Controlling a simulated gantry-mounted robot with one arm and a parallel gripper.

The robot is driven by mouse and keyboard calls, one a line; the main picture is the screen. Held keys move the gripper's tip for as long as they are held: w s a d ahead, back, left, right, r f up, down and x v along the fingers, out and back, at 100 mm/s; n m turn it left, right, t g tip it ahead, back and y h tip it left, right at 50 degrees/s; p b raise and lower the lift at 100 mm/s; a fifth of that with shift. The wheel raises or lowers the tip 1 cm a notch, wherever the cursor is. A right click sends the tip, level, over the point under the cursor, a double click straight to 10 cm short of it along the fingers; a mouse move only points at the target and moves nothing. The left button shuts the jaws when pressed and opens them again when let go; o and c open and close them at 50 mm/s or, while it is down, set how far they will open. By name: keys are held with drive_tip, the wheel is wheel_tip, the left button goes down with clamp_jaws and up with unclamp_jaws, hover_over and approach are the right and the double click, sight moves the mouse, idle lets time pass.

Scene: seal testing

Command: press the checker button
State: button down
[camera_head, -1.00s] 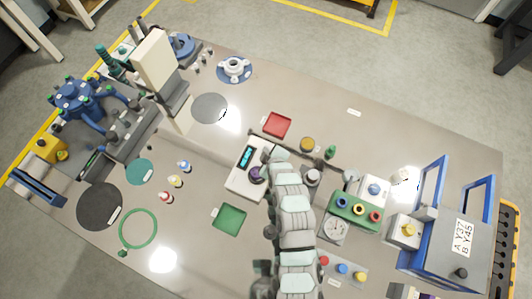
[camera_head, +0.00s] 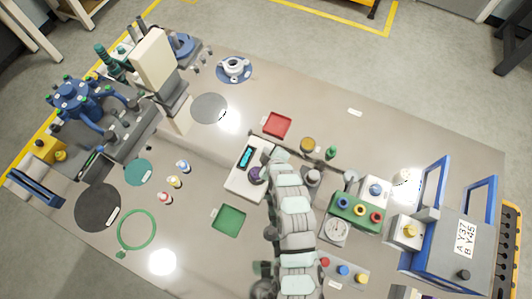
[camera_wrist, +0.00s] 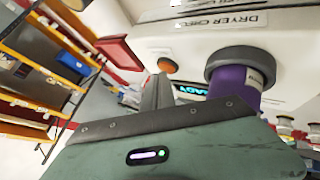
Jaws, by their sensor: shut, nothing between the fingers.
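The checker (camera_head: 237,186) is a white box on the bench, with a lit cyan display (camera_head: 247,156) and a purple, dark-capped cylinder (camera_head: 256,174). The wrist view shows its white body (camera_wrist: 285,50) close up, labelled "DRYER CHECK", with the lit display (camera_wrist: 191,90) and the purple cylinder (camera_wrist: 236,84) to the right. An orange round button (camera_wrist: 168,66) is on its face. My gripper (camera_wrist: 160,78) is shut and empty, its tips just below the button in the picture. I cannot tell if they touch it. In the head view my arm hides the fingertips.
A red tray (camera_head: 277,125) lies behind the checker and a green tray (camera_head: 229,221) in front. A green stand with coloured rings (camera_head: 355,210) and a round gauge (camera_head: 335,231) stand to the right. Small bottles (camera_head: 174,182) stand to the left.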

drive_tip(key=shift+f, duration=0.25)
drive_tip(key=shift+r, duration=0.1)
idle(0.3)
drive_tip(key=shift+r, duration=0.7)
drive_tip(key=shift+r+p, duration=1)
drive_tip(key=shift+r, duration=1.55)
